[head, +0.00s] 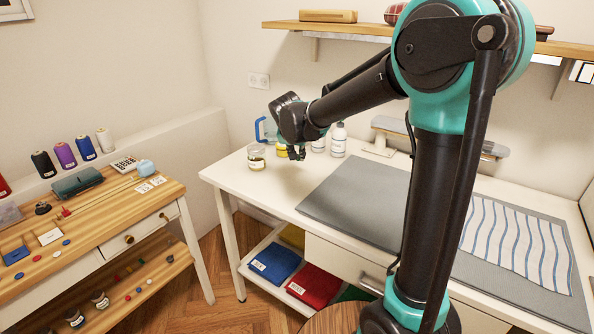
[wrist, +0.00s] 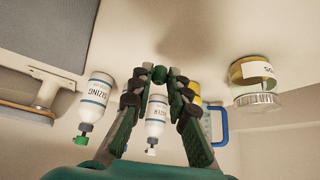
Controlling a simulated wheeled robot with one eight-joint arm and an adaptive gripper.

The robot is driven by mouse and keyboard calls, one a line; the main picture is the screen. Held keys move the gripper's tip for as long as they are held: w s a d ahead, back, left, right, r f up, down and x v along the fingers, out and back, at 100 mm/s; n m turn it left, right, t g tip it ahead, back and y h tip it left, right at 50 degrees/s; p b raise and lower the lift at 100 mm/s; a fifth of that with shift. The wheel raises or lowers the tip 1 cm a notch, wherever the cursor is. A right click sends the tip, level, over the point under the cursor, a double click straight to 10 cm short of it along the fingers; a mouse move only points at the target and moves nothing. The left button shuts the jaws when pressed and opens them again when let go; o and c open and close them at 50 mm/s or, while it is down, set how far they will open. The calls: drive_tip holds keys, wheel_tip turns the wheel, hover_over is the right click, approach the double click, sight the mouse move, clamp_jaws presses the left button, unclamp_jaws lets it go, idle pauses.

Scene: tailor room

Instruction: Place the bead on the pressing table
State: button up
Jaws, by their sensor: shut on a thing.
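My gripper (head: 296,153) hangs above the left part of the white pressing table (head: 235,172), left of its grey mat (head: 345,190). The bead is too small to make out in the head view. The tabletop fills the upper part of the wrist view, with a gap between it and the bead that I cannot measure.
A glass jar (head: 256,158) stands left of my gripper; a labelled white bottle (head: 338,140) and other bottles stand behind. A blue-handled jug (head: 265,130) is at the back. Striped cloth (head: 515,245) lies on the mat's right. A wooden table (head: 100,210) with spools stands left.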

sight(298, 175)
drive_tip(key=shift+f, duration=3.1)
drive_tip(key=shift+f, duration=0.1)
drive_tip(key=o, duration=0.7)
drive_tip(key=v, duration=1.2)
drive_tip(key=shift+s, duration=0.1)
